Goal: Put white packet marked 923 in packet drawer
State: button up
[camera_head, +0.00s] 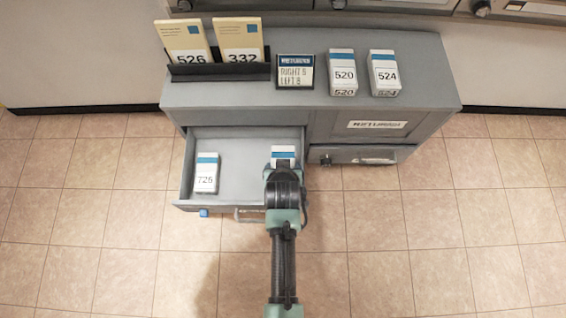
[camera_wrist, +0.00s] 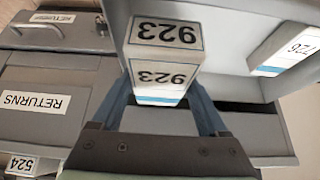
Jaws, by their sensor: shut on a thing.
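The white packet marked 923 (camera_wrist: 163,72) has a blue stripe and is between the fingers of my gripper (camera_wrist: 165,108) in the wrist view. In the head view the packet (camera_head: 284,153) shows just past my gripper (camera_head: 284,168), at the right side of the open packet drawer (camera_head: 240,172). My gripper is shut on it. The drawer is pulled out from the grey cabinet. I cannot tell whether the packet touches the drawer floor.
Another white packet marked 726 (camera_head: 206,173) lies at the left in the drawer. Packets 520 (camera_head: 342,72) and 524 (camera_head: 384,72), a sign (camera_head: 295,71) and a rack (camera_head: 220,71) with envelopes 526 and 332 stand on the cabinet top. The drawer's middle is clear.

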jog(key=shift+w+f+b, duration=0.25)
jog(key=shift+f+b, duration=0.6)
jog(key=shift+f, duration=0.3)
jog(key=shift+w+f+b, duration=0.2)
jog(key=shift+f+b, duration=0.6)
jog(key=shift+f, duration=0.4)
jog(key=shift+w+f+b, duration=0.25)
jog(key=shift+f+b, duration=0.6)
jog(key=shift+f, duration=0.3)
jog(key=o, duration=1.4)
jog(key=p+v, duration=0.8)
jog(key=v, duration=0.5)
jog(key=shift+r, duration=0.1)
